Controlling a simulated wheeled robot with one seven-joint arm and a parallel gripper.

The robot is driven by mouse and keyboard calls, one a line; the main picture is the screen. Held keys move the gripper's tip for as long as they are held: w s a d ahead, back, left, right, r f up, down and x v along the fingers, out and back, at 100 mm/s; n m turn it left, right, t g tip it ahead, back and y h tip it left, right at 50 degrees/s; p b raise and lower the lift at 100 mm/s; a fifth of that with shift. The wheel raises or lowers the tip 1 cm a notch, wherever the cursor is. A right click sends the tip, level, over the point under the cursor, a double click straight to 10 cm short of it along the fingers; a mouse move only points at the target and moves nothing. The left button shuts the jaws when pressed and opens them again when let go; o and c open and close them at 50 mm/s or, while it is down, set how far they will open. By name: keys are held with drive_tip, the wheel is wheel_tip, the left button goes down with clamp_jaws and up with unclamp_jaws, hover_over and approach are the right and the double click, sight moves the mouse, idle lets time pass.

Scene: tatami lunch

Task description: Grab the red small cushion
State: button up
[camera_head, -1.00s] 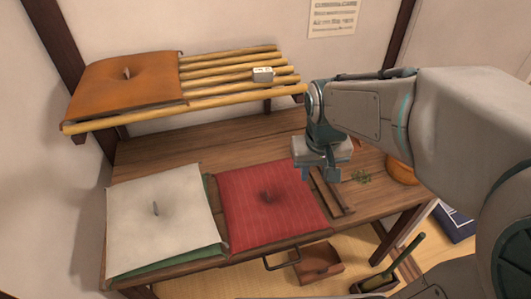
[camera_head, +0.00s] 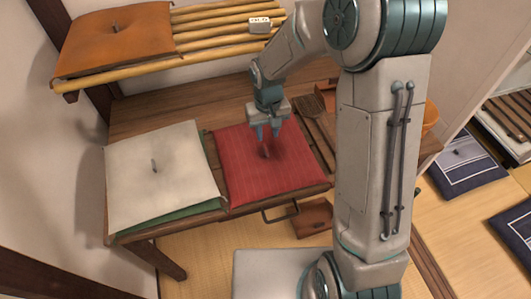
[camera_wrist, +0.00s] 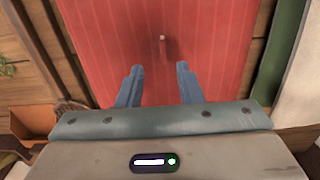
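The red small cushion (camera_head: 240,170) lies flat on the wooden table, to the right of a white cushion. It has thin stripes and a small tuft at its middle. My gripper (camera_head: 268,135) is over the cushion's upper middle, pointing down at it. In the wrist view the red cushion (camera_wrist: 215,35) fills the upper middle, and my gripper (camera_wrist: 160,85) shows two fingers apart with nothing between them. The tuft shows just beyond the fingertips. I cannot tell whether the fingertips touch the cloth.
The white cushion (camera_head: 160,175) lies on a green one (camera_head: 180,221) at the left. An orange cushion (camera_head: 115,40) rests on the slatted shelf (camera_head: 215,33) above the table (camera_head: 155,110). Wooden utensils (camera_head: 315,125) lie right of the red cushion. Blue cushions (camera_head: 465,160) lie on the floor at right.

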sight(266, 148)
drive_tip(key=shift+a+f, duration=0.15)
drive_tip(key=shift+f, duration=1.75)
drive_tip(key=shift+a+f, duration=0.1)
drive_tip(key=shift+f, duration=1.75)
drive_tip(key=shift+w, duration=0.1)
clamp_jaws()
